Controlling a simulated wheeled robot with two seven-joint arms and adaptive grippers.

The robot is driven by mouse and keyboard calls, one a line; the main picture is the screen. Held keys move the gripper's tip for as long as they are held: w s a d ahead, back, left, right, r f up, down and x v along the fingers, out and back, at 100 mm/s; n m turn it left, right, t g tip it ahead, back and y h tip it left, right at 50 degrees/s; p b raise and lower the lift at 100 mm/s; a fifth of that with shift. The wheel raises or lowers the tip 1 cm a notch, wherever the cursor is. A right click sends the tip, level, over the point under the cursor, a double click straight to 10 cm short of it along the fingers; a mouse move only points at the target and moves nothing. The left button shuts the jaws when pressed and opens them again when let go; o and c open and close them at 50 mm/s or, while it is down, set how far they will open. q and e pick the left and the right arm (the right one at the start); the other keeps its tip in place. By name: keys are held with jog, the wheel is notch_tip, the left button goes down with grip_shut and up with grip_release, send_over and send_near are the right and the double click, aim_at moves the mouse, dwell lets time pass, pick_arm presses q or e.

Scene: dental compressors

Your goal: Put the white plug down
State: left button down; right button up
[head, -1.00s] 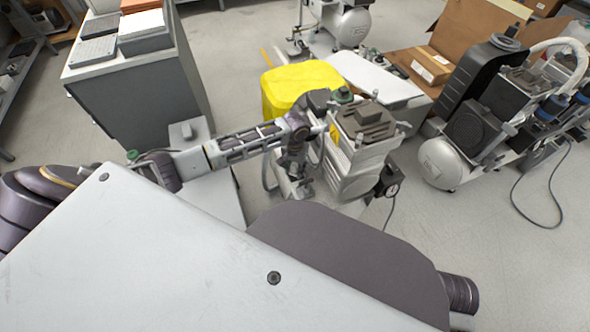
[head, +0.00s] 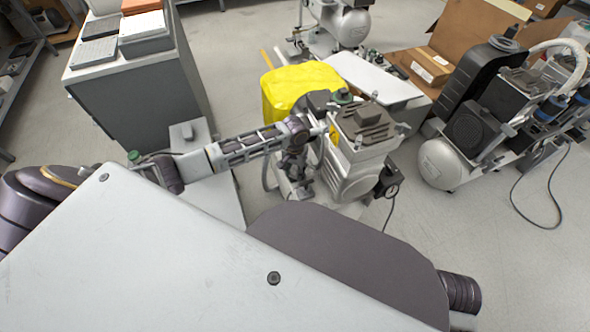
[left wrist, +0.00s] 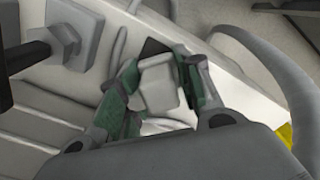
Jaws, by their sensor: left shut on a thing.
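In the left wrist view, a small pale, blocky white plug (left wrist: 158,92) sits between the green-padded fingers of my left gripper (left wrist: 163,85). The fingers are shut on it from both sides. Behind it is a light ribbed surface; I cannot tell whether the plug touches it. In the head view my left gripper (head: 300,180) points down, just left of the grey compressor (head: 355,165) in the middle. The plug cannot be made out there. My right gripper is not in view.
A yellow bin (head: 285,92) stands behind my left wrist. A grey cabinet (head: 150,100) is at the left. Another compressor (head: 450,165), a black case and an open cardboard box (head: 465,40) are at the right. The floor at lower right is mostly clear, with a cable.

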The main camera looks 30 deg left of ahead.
pick_arm(q)
jog(key=c, duration=1)
grip_release()
jog(key=shift+o, duration=0.2)
jog(key=shift+r, duration=0.1)
